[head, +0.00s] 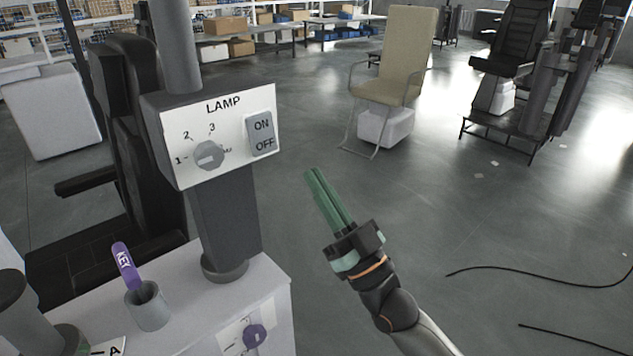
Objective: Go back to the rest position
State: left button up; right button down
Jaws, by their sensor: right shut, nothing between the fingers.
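My right gripper (328,197) has green fingers pressed together with nothing between them. It is in the air over the grey floor, right of the lamp panel and apart from it. The white lamp panel (215,128) carries a grey dial (209,155) with numbered positions and an ON/OFF switch (260,134). It is on a dark column that rises from a white cabinet (270,275). My left gripper does not show.
A purple knob (254,336) is on the cabinet's front. A beige chair (395,60) stands behind, and dark chairs (515,45) on lift columns are at the back right. Black cables (540,268) lie on the floor at right.

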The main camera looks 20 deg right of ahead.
jog(key=shift+f, duration=0.1)
notch_tip(320, 180, down, 22)
jog(key=s+a+m+g+h+p, duration=0.1)
jog(key=s+a+g+h, duration=0.1)
jog(key=g+h, duration=0.35)
jog(key=s+d+f+m+g+h+p, duration=0.1)
jog(key=s+f+g, duration=0.8)
jog(key=s+f, duration=0.7)
notch_tip(320, 180, down, 4)
jog(key=shift+s+f+g, duration=0.15)
jog(key=shift+s+g, duration=0.2)
jog(key=shift+s, duration=0.05)
jog(key=shift+d, duration=0.1)
